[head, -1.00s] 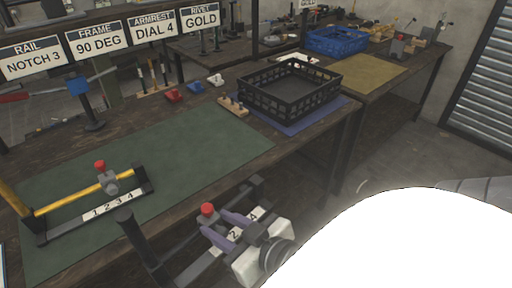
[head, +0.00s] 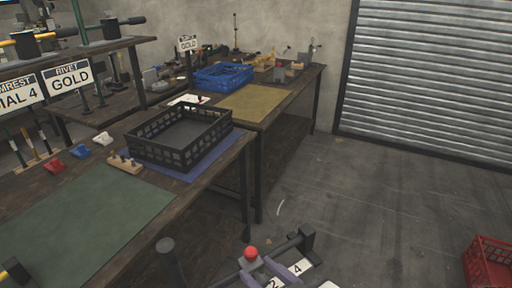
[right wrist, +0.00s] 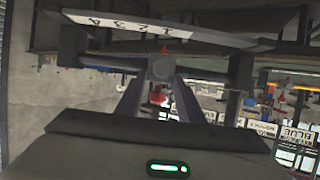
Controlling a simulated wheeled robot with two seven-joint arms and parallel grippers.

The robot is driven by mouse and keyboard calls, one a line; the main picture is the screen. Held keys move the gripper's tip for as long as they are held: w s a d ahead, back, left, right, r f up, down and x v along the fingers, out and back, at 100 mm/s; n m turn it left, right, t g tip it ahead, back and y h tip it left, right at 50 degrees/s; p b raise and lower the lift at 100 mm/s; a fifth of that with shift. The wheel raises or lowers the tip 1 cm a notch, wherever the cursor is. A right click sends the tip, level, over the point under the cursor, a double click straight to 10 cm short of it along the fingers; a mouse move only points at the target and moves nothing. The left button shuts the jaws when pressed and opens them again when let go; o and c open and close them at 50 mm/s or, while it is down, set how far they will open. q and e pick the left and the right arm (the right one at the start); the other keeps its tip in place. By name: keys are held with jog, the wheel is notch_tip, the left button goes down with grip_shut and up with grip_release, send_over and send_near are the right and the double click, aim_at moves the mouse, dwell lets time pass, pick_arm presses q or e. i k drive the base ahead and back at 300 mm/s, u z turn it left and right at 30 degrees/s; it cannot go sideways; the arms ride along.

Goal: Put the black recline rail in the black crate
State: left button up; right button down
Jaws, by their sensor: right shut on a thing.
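The black recline rail (head: 300,243) is in the grip of my right gripper (head: 263,271) at the bottom of the head view. It has a red knob and a white number strip. The rail is in the air beside the bench, over the floor. In the right wrist view the rail (right wrist: 210,62) lies across the fingertips (right wrist: 162,82), which are closed around its grey knob block. The black crate (head: 155,150) stands on a blue mat on the bench, farther off and left of the rail, and looks empty. My left gripper is out of view.
A green mat (head: 85,225) lies on the near bench, left of the crate. A small wooden peg block (head: 124,164) sits beside the crate. A blue crate (head: 222,77) and a yellow mat (head: 255,102) are farther back. A red crate (head: 490,262) is on the floor at right.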

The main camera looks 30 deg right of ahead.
aim_at(175, 140)
jog(key=z, duration=2.3)
jog(key=i, duration=3.3)
jog(key=u, duration=2.45)
